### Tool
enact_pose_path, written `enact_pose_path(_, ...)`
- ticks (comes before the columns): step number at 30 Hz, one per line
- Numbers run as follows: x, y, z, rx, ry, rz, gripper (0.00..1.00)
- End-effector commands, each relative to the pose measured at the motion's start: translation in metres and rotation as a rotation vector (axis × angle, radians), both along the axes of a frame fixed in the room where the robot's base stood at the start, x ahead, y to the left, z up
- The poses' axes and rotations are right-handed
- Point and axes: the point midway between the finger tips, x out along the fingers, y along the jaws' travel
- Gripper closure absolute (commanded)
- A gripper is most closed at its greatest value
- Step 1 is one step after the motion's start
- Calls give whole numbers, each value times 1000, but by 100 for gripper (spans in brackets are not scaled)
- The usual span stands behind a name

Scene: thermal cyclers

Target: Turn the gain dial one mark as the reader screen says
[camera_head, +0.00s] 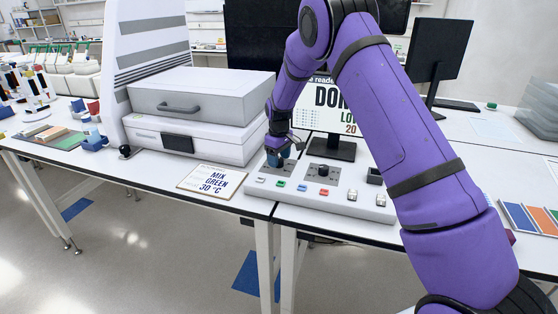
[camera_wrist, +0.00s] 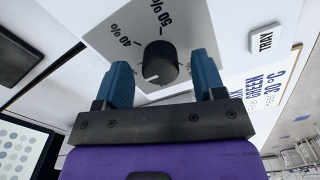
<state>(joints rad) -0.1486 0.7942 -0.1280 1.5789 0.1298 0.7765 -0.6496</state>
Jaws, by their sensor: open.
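The control panel (camera_head: 330,198) lies at the front of the bench, with a dial under my gripper and another black dial (camera_head: 322,172) to its right. In the wrist view the black dial (camera_wrist: 160,62) sits on a grey plate (camera_wrist: 112,35) marked "40 %" and "50 %". A short white line shows on its face; I cannot tell which mark it points to. My gripper (camera_head: 279,156) is open, its blue fingers on either side of this dial; contact is unclear.
A card (camera_head: 212,181) reading "MIX GREEN 30 °C" lies left of the panel. Coloured buttons and white switches line the panel's front. A large grey and white instrument (camera_head: 200,110) stands at the left.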

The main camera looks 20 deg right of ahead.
Motion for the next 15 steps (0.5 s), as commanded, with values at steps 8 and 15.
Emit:
enact_pose_path(8, 0, 0, -11, 0, 0, 0, 37)
enact_pose_path(15, 0, 0, -11, 0, 0, 0, 51)
